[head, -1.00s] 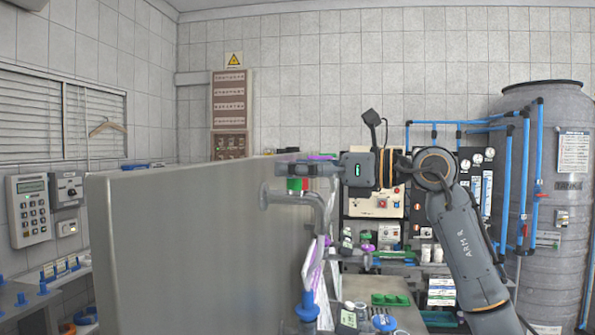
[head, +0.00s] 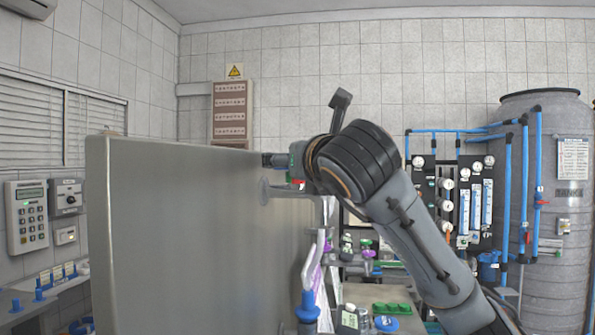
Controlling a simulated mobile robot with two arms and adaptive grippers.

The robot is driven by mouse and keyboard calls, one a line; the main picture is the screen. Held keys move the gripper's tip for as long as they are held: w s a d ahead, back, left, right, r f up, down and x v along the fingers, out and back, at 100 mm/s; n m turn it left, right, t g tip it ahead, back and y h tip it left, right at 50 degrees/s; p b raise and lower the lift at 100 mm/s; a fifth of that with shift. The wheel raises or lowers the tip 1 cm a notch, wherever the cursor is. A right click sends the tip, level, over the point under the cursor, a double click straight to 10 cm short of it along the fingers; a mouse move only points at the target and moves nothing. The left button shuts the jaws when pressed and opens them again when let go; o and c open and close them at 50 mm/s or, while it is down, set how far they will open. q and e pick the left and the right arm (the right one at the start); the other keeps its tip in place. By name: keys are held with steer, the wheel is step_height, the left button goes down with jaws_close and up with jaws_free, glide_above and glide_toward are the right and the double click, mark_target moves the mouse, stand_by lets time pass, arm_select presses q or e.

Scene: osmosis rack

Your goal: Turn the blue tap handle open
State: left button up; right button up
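A grey tap pipe (head: 284,190) stands out from the right side of the large grey panel, with a round flange at the panel. A bent grey spout hangs below, and a blue piece (head: 307,306) shows at its lower end. A small red and green part (head: 298,184) sits on the pipe. I cannot make out a blue handle there for certain; my arm covers part of this area. My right gripper (head: 276,160) points left just above the pipe, beside the panel's top edge. Its fingers are mostly hidden, and contact cannot be told. My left gripper is out of view.
The tall grey panel (head: 180,240) fills the left middle. A grey tank (head: 555,220) and blue pipes (head: 508,185) stand at right. A bench (head: 375,293) with a green tray (head: 391,308) lies below. Small blue fittings (head: 38,291) stand at far left.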

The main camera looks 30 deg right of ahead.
steer(key=m+h, duration=0.1)
steer(key=h+b, duration=0.1)
steer(key=shift+a+f+m+g+h, duration=0.1)
steer(key=shift+f+m+g+h, duration=0.1)
steer(key=shift+m+g+h, duration=0.15)
steer(key=shift+r+m+g+h+b, duration=0.1)
steer(key=shift+m+g+h+b, duration=1.15)
steer(key=shift+m+h+b, duration=0.8)
steer(key=shift+d+h, duration=0.25)
steer(key=shift+h, duration=0.15)
steer(key=o, duration=1)
steer(key=shift+c, duration=0.2)
steer(key=shift+o, duration=0.4)
steer(key=shift+d, duration=0.25)
steer(key=shift+s, duration=0.1)
